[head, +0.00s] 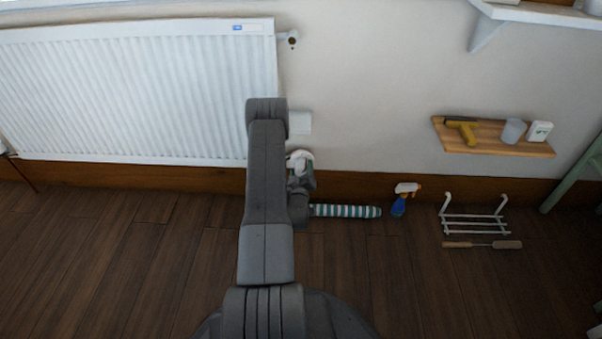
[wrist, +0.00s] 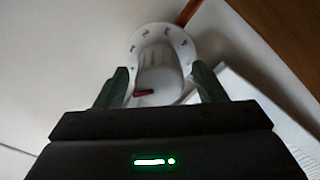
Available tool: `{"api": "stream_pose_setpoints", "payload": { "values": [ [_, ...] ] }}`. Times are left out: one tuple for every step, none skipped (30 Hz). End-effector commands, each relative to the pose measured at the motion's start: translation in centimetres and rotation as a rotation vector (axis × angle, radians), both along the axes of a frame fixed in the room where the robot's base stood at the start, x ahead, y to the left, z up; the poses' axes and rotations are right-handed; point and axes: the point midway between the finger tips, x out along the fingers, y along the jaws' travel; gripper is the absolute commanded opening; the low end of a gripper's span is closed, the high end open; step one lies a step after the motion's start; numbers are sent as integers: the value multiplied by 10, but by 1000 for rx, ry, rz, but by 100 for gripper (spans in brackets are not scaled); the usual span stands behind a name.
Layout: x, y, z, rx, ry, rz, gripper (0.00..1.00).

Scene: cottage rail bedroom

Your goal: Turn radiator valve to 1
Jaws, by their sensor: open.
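The white radiator valve (wrist: 160,72) has a ribbed knob and a round dial with dark marks that are small and tilted in the wrist view. A red pointer (wrist: 143,93) shows at the knob's lower left; I cannot tell which mark it lines up with. In the head view the valve (head: 301,158) is at the radiator's lower right, partly behind my arm. My gripper (wrist: 163,74) is open, one dark green finger on each side of the knob. I cannot tell whether either finger touches it. In the head view my gripper is mostly hidden by the arm.
The white radiator (head: 130,90) hangs on the wall at left. A wooden shelf (head: 480,148) is on the wall.

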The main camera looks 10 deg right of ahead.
Motion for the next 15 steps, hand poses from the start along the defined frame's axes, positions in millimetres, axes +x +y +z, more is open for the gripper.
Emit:
{"api": "stream_pose_setpoints", "payload": {
  "values": [
    [0,0,0,0,0,0,64],
    [0,0,0,0,0,0,64],
    [0,0,0,0,0,0,64],
    [0,0,0,0,0,0,64],
    [0,0,0,0,0,0,64],
    [0,0,0,0,0,0,56],
    [0,0,0,0,0,0,50],
    [0,0,0,0,0,0,44],
    [0,0,0,0,0,0,36],
    [0,0,0,0,0,0,30],
    [0,0,0,0,0,0,24],
    [0,0,0,0,0,0,19],
    [0,0,0,0,0,0,19],
    [0,0,0,0,0,0,19],
    [0,0,0,1,0,0,19]
  ]
}}
